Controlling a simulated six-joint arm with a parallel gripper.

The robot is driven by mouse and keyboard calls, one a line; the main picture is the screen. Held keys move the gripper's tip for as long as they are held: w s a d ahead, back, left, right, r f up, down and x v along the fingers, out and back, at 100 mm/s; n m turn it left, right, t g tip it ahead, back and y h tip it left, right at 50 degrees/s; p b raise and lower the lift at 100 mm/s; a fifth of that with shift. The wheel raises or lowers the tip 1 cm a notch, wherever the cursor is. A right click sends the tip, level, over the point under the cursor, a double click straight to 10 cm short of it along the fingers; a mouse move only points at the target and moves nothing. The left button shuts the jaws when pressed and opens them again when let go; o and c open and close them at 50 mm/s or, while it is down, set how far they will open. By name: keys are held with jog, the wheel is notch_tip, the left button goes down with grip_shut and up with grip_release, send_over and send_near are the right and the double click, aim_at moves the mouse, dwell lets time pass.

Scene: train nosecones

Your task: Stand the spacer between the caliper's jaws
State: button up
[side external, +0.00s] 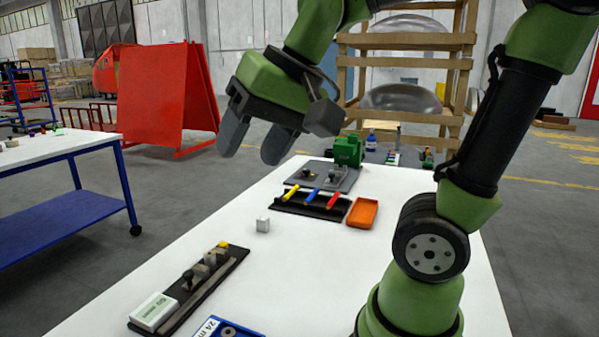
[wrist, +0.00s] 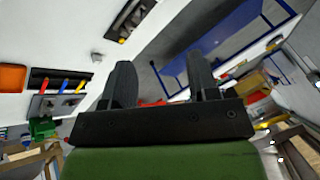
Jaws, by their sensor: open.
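The spacer, a small pale block (side external: 263,224), stands alone on the white table; in the wrist view it is a small white block (wrist: 96,57). The caliper appears to be the long dark fixture (side external: 190,291) at the front left, with grey blocks as jaws (side external: 203,268) and a white label block. Part of it shows at the top of the wrist view (wrist: 130,20). I see nothing pale like the spacer between its jaws. My gripper (side external: 255,142) is open and empty, well above the table. Its two dark fingers (wrist: 161,65) are apart in the wrist view.
A black rack (side external: 311,203) with coloured handles and an orange tray (side external: 362,213) lie behind the spacer. A grey plate (side external: 322,178) and a green machine (side external: 348,150) are farther back. Table around the spacer is clear.

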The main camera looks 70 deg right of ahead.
jog(key=s+a+f+n+t, duration=0.1)
jog(key=s+f+n, duration=0.1)
jog(key=s, duration=0.4)
jog(key=shift+s+a+f+n+y, duration=0.25)
jog(key=shift+f+n+y, duration=0.05)
